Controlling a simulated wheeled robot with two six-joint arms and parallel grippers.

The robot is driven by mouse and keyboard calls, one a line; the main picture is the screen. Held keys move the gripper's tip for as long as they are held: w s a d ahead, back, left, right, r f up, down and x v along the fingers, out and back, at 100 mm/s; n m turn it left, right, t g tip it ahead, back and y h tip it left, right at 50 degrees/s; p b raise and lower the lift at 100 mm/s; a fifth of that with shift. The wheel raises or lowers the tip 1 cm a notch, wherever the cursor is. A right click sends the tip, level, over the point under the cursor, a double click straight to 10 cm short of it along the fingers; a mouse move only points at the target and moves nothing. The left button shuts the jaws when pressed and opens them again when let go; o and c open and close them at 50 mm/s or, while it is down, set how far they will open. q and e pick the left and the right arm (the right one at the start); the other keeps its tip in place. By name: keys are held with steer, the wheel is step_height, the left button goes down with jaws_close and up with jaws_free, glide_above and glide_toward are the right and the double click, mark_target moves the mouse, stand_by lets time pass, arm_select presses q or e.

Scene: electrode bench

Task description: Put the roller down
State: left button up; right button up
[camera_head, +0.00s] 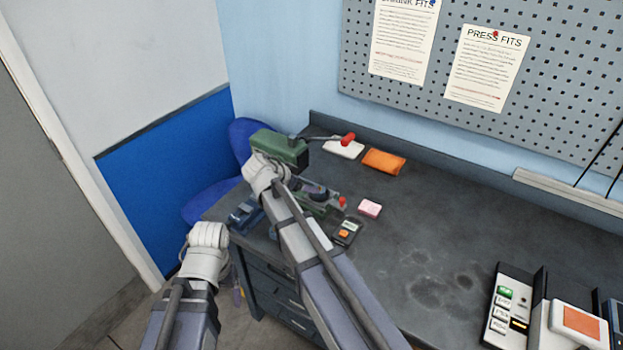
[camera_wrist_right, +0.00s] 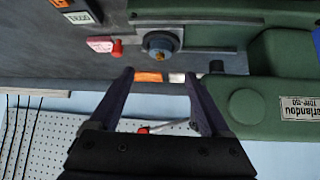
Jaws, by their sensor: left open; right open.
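I cannot make out a separate roller in either view, and neither gripper holds one. A green press (camera_head: 283,148) stands at the bench's far left corner, with a grey lever ending in a red grip (camera_head: 348,139). My right gripper (camera_wrist_right: 160,82) is open and empty beside the green press body (camera_wrist_right: 285,107); in the head view my own arm hides most of it. The red grip also shows beyond the fingers in the right wrist view (camera_wrist_right: 143,130). My left gripper (camera_head: 238,292) is low in front of the drawers, mostly hidden, and looks open.
A white pad (camera_head: 343,149), an orange pouch (camera_head: 384,161) and a pink block (camera_head: 370,208) lie near the press. A small dark meter (camera_head: 346,232) sits in front of it. Devices (camera_head: 507,305) stand at the right. The middle of the bench (camera_head: 440,240) is clear.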

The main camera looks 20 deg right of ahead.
arm_select(q)
step_height(320, 180, up, 2)
steer(key=shift+p, duration=0.6)
arm_select(e)
steer(key=s+a+f+n+g+y, duration=0.2)
steer(key=s+a+n, duration=0.6)
steer(key=s, duration=0.4)
steer(key=s+a+f+n+g+y, duration=0.2)
steer(key=s+a+n+y, duration=0.2)
steer(key=s+a+n, duration=0.4)
steer(key=s+a, duration=0.1)
steer(key=s, duration=0.4)
steer(key=shift+f+g+y, duration=0.15)
steer(key=shift+g+y, duration=0.15)
